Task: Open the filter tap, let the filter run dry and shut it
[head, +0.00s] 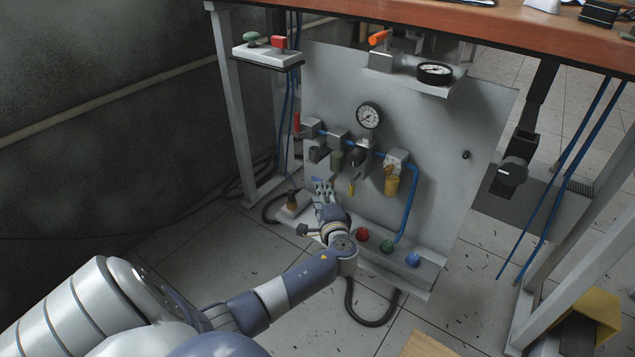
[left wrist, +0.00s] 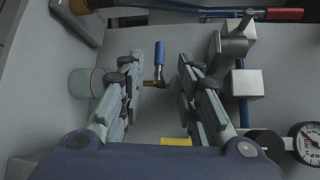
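The filter tap shows in the left wrist view as a blue lever (left wrist: 159,52) on a brass body (left wrist: 158,83). In the head view its blue lever (head: 316,179) is a small spot at my fingertips. A pale translucent bowl (left wrist: 82,83) is left of it in the wrist view, partly behind a finger. My left gripper (head: 320,183) is at the lower left of the grey panel. Its two fingers (left wrist: 161,65) are apart, with the tap between them in the picture; I cannot tell whether they touch it. My right gripper is not in view.
The panel (head: 440,165) carries a gauge (head: 369,115), regulators with a yellow bowl (head: 391,186), and red (head: 362,233), green and blue knobs below. A red-handled lever (left wrist: 285,14) is near the gripper. The workbench (head: 540,30) overhangs the panel. A yellow bin (head: 598,308) stands lower right.

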